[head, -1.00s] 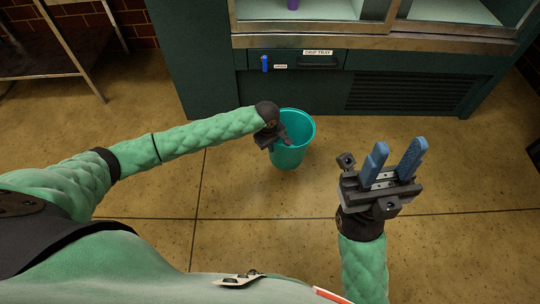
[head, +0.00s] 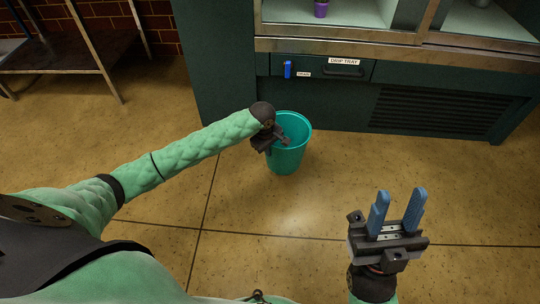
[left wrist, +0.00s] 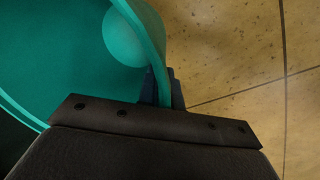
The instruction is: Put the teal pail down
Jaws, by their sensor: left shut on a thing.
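The teal pail (head: 289,160) is upright in the head view, in front of the green cabinet. I cannot tell whether its base touches the floor. My left gripper (head: 281,137) is shut on the pail's rim at its left side. In the left wrist view the pail's wall (left wrist: 152,40) runs down between the dark fingers (left wrist: 162,88), and the pail's inside shows at the left. My right gripper (head: 398,212) is empty, with its two blue fingers apart, over the floor at the right.
The green cabinet (head: 330,105) has a drip tray drawer (head: 345,68) and a blue valve handle (head: 287,69). A purple cup (head: 321,9) stands inside it. A metal table (head: 65,55) is at the upper left. The tiled floor (head: 240,225) around the pail is clear.

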